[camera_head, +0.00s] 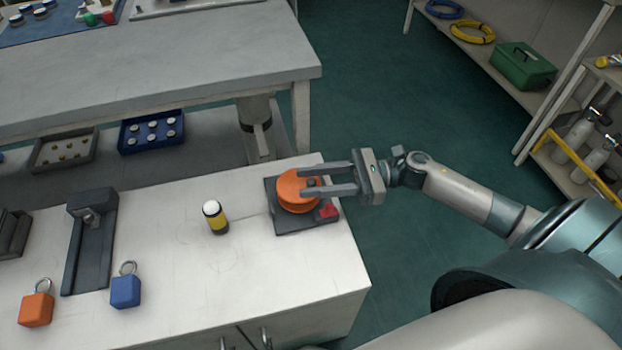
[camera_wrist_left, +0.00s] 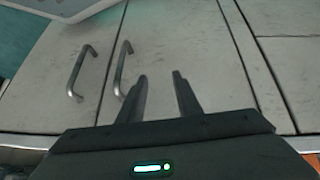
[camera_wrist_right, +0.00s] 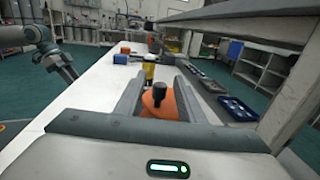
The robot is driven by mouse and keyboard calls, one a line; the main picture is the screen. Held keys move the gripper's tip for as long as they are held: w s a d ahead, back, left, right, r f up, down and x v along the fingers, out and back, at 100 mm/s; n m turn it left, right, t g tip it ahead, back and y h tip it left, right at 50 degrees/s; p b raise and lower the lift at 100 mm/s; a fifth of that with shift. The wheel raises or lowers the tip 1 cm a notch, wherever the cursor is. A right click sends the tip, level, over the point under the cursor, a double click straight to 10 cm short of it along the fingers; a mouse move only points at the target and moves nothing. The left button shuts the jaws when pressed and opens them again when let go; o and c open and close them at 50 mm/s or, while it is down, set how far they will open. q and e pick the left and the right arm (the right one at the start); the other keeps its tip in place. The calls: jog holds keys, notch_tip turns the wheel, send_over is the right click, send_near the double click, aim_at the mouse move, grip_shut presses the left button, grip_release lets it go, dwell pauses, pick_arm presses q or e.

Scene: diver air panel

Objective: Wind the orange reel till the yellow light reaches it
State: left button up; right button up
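The orange reel (camera_head: 297,192) sits on a dark base plate (camera_head: 285,225) near the right end of the white bench and has a dark upright knob (camera_head: 313,183). The yellow light (camera_head: 216,221), a yellow and black cylinder with a white top, stands upright left of the reel, clearly apart from it. A thin line runs between them. My right gripper (camera_head: 303,182) is open over the reel, its fingers on either side of the knob; the right wrist view shows gaps beside the knob (camera_wrist_right: 158,97). My left gripper (camera_wrist_left: 161,88) is open and empty before cabinet doors, outside the head view.
A red piece (camera_head: 328,210) is on the base plate's right corner. A dark stand (camera_head: 90,240), an orange padlock (camera_head: 37,308) and a blue padlock (camera_head: 125,290) are at the bench's left. A grey table (camera_head: 160,75) stands behind. The bench around the light is clear.

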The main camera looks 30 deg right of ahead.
jog(key=shift+w+a, duration=0.1)
jog(key=shift+a, duration=0.2)
pick_arm(q)
jog(key=shift+w+a, duration=0.1)
pick_arm(e)
jog(key=shift+c, duration=0.5)
grip_shut()
pick_arm(q)
jog(key=shift+s+f, duration=0.1)
jog(key=shift+s, duration=0.35)
jog(key=shift+s, duration=0.15)
